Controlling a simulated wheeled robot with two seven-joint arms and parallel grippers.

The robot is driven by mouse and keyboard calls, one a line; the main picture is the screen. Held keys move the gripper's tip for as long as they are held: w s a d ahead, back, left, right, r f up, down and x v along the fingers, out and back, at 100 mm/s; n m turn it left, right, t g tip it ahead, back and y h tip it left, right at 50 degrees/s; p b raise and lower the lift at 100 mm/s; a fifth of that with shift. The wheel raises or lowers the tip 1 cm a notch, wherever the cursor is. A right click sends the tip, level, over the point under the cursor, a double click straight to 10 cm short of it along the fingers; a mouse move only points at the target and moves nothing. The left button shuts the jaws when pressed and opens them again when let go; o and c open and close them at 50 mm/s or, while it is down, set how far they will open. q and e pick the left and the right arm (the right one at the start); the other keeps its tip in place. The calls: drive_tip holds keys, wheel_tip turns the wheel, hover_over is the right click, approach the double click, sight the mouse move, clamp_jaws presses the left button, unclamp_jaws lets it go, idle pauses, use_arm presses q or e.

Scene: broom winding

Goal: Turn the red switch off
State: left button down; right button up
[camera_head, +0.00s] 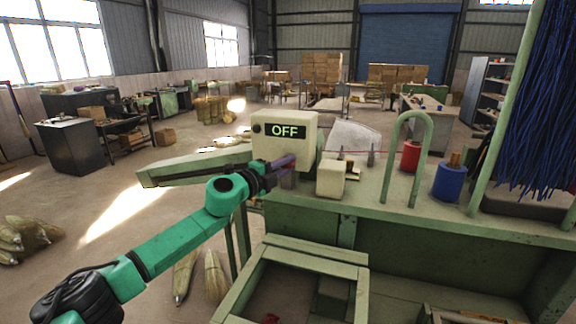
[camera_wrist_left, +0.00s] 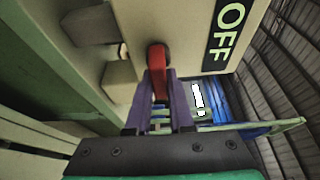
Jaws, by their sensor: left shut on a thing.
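A cream switch box (camera_head: 285,147) with a black "OFF" sign (camera_head: 286,131) stands on the green machine bench. The sign also shows in the left wrist view (camera_wrist_left: 229,32). The red switch (camera_wrist_left: 158,62) sticks out from the box below the sign. My left gripper (camera_head: 290,163) reaches the front of the box, and its purple fingers (camera_wrist_left: 160,100) are shut on the red switch lever. In the head view the fingers mostly hide the switch. My right gripper is not in view.
A smaller cream box (camera_head: 331,178) sits right of the switch box. A green hoop (camera_head: 409,150), a red spool (camera_head: 411,156) and a blue spool (camera_head: 449,182) stand farther right on the bench. Blue bristles (camera_head: 540,100) hang at the right. A green open frame (camera_head: 300,255) lies below.

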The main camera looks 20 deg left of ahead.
use_arm(q)
drive_tip(key=shift+w+a+r, duration=0.1)
drive_tip(key=shift+a+r, duration=0.15)
drive_tip(key=shift+a, duration=0.05)
drive_tip(key=c, duration=0.8)
unclamp_jaws()
drive_tip(key=shift+w+a+f, duration=0.25)
drive_tip(key=shift+f, duration=0.05)
drive_tip(key=b+v, duration=0.5)
drive_tip(key=v, duration=0.9)
drive_tip(key=shift+s+b, duration=0.3)
drive_tip(key=shift+b, duration=0.05)
drive_tip(key=shift+w+a, duration=0.1)
